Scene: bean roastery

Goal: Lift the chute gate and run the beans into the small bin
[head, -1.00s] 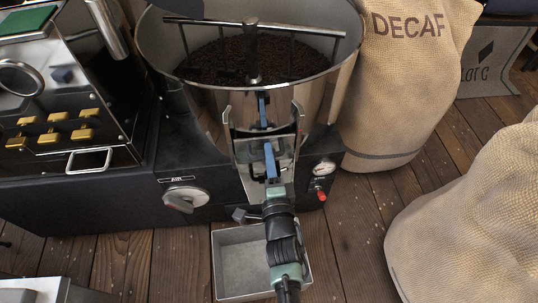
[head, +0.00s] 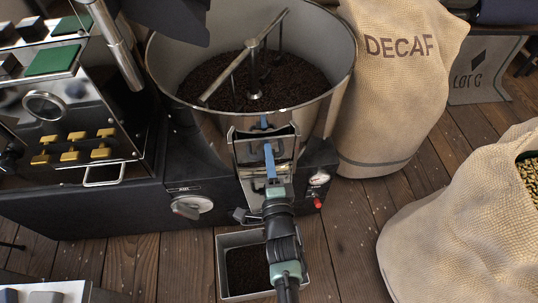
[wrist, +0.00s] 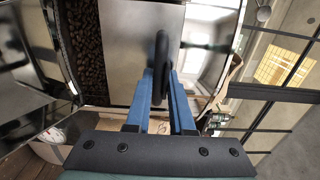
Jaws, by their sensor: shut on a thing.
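The metal chute gate (head: 284,147) is at the front of the round drum, with its plate raised in the chute. The wrist view shows the gate plate (wrist: 125,50) close up, with a dark loop handle (wrist: 162,62). My gripper (head: 270,160) has its blue fingers closed on this handle; the fingers also show in the wrist view (wrist: 161,95). Dark beans (wrist: 87,45) lie beside the plate in the wrist view. The small bin (head: 221,270) stands on the floor below the chute, with dark beans (head: 247,268) inside. My arm hides its right part.
The drum (head: 340,85) holds dark beans under a stirring arm (head: 254,75). A DECAF sack (head: 395,100) stands right of it, and another sack (head: 450,240) is nearer. A control panel (head: 75,120) is at left. Wooden floor (head: 340,235) is clear right of the bin.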

